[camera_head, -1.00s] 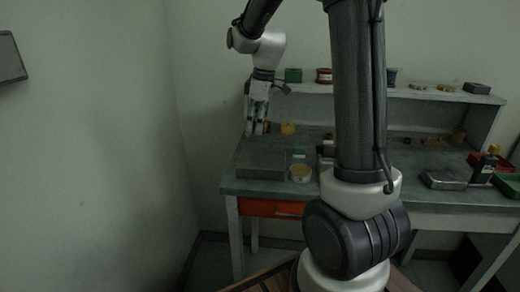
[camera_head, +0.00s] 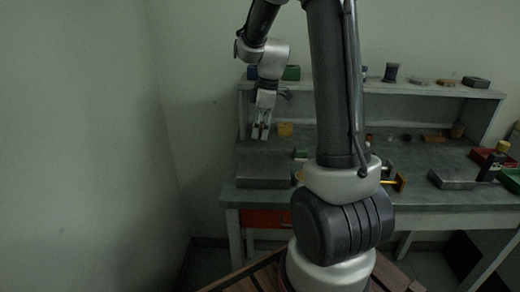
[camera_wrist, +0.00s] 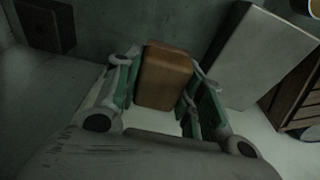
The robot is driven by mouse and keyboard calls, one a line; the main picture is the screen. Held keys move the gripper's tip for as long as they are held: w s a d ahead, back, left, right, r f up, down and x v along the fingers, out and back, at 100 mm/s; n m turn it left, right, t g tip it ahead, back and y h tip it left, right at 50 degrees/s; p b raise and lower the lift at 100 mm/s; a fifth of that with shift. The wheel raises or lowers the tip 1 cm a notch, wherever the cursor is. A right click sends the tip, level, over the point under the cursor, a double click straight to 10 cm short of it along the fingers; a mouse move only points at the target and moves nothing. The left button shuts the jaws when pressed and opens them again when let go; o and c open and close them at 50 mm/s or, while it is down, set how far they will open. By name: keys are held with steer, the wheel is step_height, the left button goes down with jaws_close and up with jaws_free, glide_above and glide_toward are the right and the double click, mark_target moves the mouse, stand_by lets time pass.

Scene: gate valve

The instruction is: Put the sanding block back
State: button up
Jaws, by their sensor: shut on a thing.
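The sanding block, an orange-brown block (camera_wrist: 165,76), is held between my two fingers in the wrist view. My gripper (camera_wrist: 163,88) is shut on it, with one finger pad on each side. In the head view my gripper (camera_head: 262,134) hangs fingers down over the left rear of the workbench (camera_head: 232,193), just left of a small yellow item (camera_head: 285,129). The block is too dim and small to make out there. I cannot tell whether it touches any surface.
A flat grey slab (camera_head: 264,172) lies at the bench's front left. A raised shelf (camera_head: 425,91) with small items runs along the back. My arm hides the bench's middle. A dark bottle (camera_head: 494,162) and a red tray (camera_head: 480,156) stand at the right.

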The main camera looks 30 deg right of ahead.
step_height(320, 180, down, 6)
steer(key=shift+f, duration=0.25)
steer(key=shift+f, duration=0.25)
steer(key=o, duration=1)
steer(key=shift+f, duration=0.1)
steer(key=shift+c, duration=0.2)
steer(key=r, duration=0.4)
steer(key=d+r, duration=0.1)
steer(key=r, duration=0.3)
steer(key=s+r, duration=0.1)
steer(key=r, duration=0.3)
steer(key=shift+d+r, duration=0.15)
steer(key=shift+d, duration=0.05)
steer(key=s+a+r+m+t, duration=0.1)
steer(key=s+a+r+m, duration=0.1)
steer(key=s, duration=0.5)
steer(key=s+a+r+m+t+h, duration=0.1)
steer(key=s+a+r+m, duration=0.1)
steer(key=s+m, duration=0.3)
steer(key=s+a+r+m+t, duration=0.1)
steer(key=s+a+r+m, duration=0.1)
steer(key=s, duration=0.8)
steer(key=shift+s+a+r+m+h, duration=0.35)
steer(key=shift+r+m, duration=0.25)
steer(key=shift+m, duration=0.5)
